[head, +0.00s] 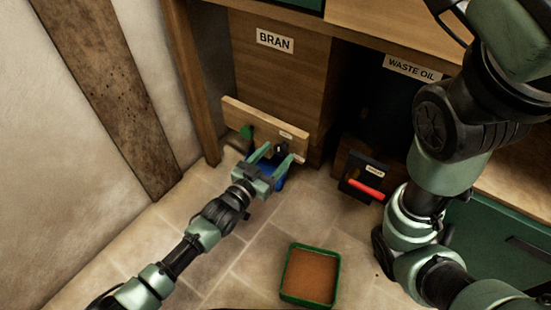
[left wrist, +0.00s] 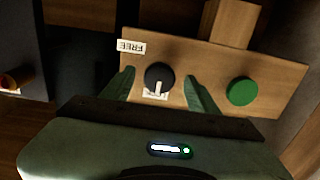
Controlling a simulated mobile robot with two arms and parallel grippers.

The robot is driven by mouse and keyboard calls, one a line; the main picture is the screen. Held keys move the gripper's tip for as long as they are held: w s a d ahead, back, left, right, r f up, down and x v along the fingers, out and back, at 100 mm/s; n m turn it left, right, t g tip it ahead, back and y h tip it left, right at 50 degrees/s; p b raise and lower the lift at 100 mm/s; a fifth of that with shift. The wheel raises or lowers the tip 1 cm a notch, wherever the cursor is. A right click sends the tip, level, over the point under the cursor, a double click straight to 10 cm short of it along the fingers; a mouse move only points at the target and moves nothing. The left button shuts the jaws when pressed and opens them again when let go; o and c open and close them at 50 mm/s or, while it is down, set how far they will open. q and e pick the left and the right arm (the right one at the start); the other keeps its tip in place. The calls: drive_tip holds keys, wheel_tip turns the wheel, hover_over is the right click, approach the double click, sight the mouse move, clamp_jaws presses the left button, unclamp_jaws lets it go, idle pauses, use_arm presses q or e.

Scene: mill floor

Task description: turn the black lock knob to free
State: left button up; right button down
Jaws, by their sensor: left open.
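The black lock knob (left wrist: 159,77) is on a wooden board (left wrist: 215,65), which also shows at the foot of the bran cabinet in the head view (head: 240,114). Its white pointer line points down in the left wrist view, toward a white label partly hidden by the knob. The FREE label (left wrist: 131,47) is up and left of the knob, upside down. My left gripper (left wrist: 160,75) is open, with one finger on each side of the knob and a visible gap to it. In the head view my left gripper (head: 277,155) covers part of the knob.
A green round knob (left wrist: 242,91) sits on the same board. Right of the BRAN cabinet (head: 280,85) is a dark bay labelled WASTE OIL (head: 412,68). A dark box with a red handle (head: 366,190) stands below. A green tray (head: 283,275) with brown contents lies on the tiled floor.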

use_arm(q)
clamp_jaws()
